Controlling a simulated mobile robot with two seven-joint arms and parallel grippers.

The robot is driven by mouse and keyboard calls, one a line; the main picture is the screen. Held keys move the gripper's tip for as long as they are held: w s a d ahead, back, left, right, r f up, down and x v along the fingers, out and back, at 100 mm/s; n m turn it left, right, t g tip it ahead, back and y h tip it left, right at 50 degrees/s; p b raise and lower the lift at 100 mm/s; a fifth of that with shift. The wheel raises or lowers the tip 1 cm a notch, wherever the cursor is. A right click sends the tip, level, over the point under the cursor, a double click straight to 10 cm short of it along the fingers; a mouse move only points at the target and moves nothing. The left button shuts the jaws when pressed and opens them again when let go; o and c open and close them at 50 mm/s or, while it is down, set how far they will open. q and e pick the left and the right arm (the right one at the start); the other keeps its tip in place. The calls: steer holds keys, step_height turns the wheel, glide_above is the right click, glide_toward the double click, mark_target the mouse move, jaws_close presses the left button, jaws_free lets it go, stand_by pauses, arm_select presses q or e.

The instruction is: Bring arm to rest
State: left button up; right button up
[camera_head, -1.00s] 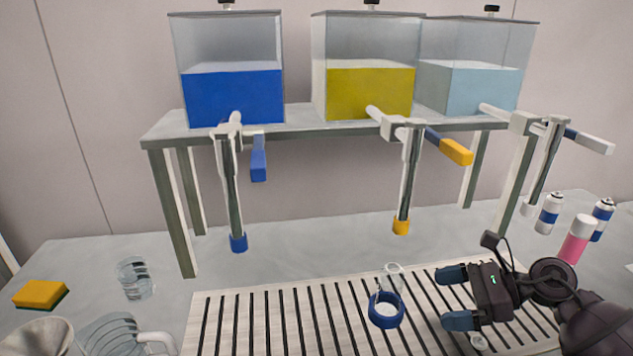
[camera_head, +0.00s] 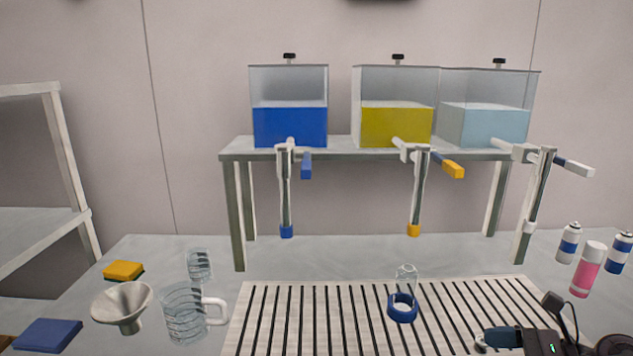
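My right gripper (camera_head: 500,338) is at the bottom right of the head view, low over the right front of the slatted rack. Only part of it shows; one dark blue fingertip is visible and the rest is cut off by the frame edge. I see nothing held at the visible fingertip. A small clear glass bottle (camera_head: 405,275) stands with a blue ring (camera_head: 402,309) at its base on the slatted rack (camera_head: 262,325), left of the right gripper and apart from it. My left gripper is not in view.
Blue (camera_head: 290,127), yellow (camera_head: 396,127) and pale blue (camera_head: 484,125) tanks stand on a raised shelf with taps below. A funnel (camera_head: 122,304), clear jug (camera_head: 183,312), glass (camera_head: 199,265) and sponge (camera_head: 123,270) are left. A pink can (camera_head: 586,272) and blue-white cans (camera_head: 569,243) are right.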

steer(key=s+d+f+n+t+h, duration=0.3)
steer(key=n+h, duration=0.6)
steer(key=n, duration=0.7)
steer(key=s+d+f+n+t+h, duration=0.1)
steer(key=s+f+n+t+h, duration=0.3)
steer(key=n+h, duration=0.85)
steer(key=s+a+f+m+g+y, duration=0.2)
steer(key=s+a+f+g+y, duration=0.3)
steer(key=s, duration=0.3)
steer(key=s+a+f+m+g+y, duration=0.2)
steer(key=s+a+f+g+y, duration=0.15)
steer(key=s+g, duration=0.35)
steer(key=w+a+f+t, duration=0.1)
steer(key=w+f+t, duration=0.5)
steer(key=f+t, duration=0.2)
steer(key=shift+w+f+n+t, duration=0.35)
steer(key=shift+n+t, duration=0.1)
steer(key=shift+t, duration=0.15)
